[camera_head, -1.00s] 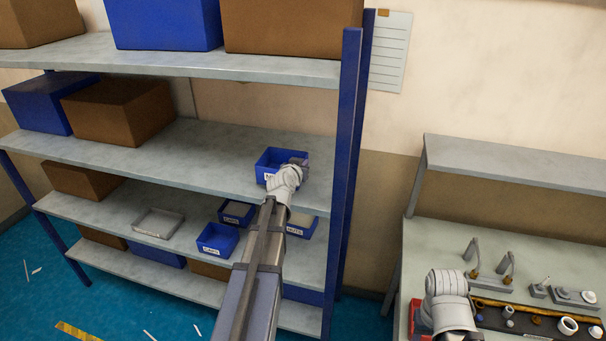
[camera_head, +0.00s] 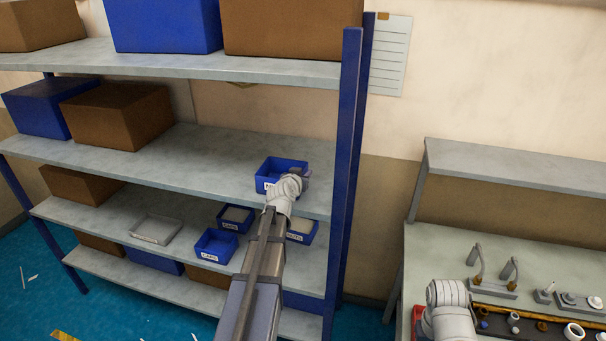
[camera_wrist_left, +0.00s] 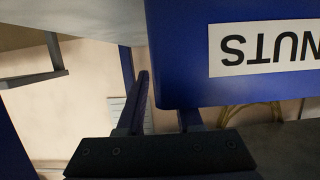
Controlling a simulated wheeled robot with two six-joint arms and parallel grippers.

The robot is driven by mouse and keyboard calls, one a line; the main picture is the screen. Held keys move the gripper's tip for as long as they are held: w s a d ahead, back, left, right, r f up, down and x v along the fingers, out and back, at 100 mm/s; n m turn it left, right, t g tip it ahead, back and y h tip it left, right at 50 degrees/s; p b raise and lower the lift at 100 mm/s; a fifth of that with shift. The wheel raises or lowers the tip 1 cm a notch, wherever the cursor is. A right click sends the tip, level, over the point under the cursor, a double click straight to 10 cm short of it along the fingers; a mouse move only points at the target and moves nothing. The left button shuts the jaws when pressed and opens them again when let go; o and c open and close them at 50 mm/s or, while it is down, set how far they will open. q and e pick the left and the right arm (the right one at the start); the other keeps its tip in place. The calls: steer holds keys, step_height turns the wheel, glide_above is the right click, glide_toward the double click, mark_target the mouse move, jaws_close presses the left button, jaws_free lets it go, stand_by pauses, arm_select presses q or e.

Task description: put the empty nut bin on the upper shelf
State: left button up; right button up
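The blue nut bin (camera_head: 266,186) stands upright on the upper open shelf (camera_head: 225,152), near its right end, and looks empty. The wrist view shows its white "NUTS" label (camera_wrist_left: 270,52) upside down. My left gripper (camera_head: 298,180) is at the bin's right side. In the wrist view the left gripper's fingers (camera_wrist_left: 163,115) are apart with a gap between them. One lies along the bin's edge; the other is partly hidden behind the bin wall. My right gripper is not seen clearly; only part of my right arm shows at lower right.
Lower shelf holds more blue bins (camera_head: 216,247), including another nuts bin (camera_head: 300,232), and a grey tray (camera_head: 157,229). A blue post (camera_head: 345,150) stands just right of my left gripper. A workbench (camera_head: 440,245) with small parts is at right.

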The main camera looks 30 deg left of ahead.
arm_select(q)
steer(key=shift+r, duration=0.2)
steer(key=p+v, duration=0.3)
steer(key=v, duration=0.9)
steer(key=shift+p, duration=0.4)
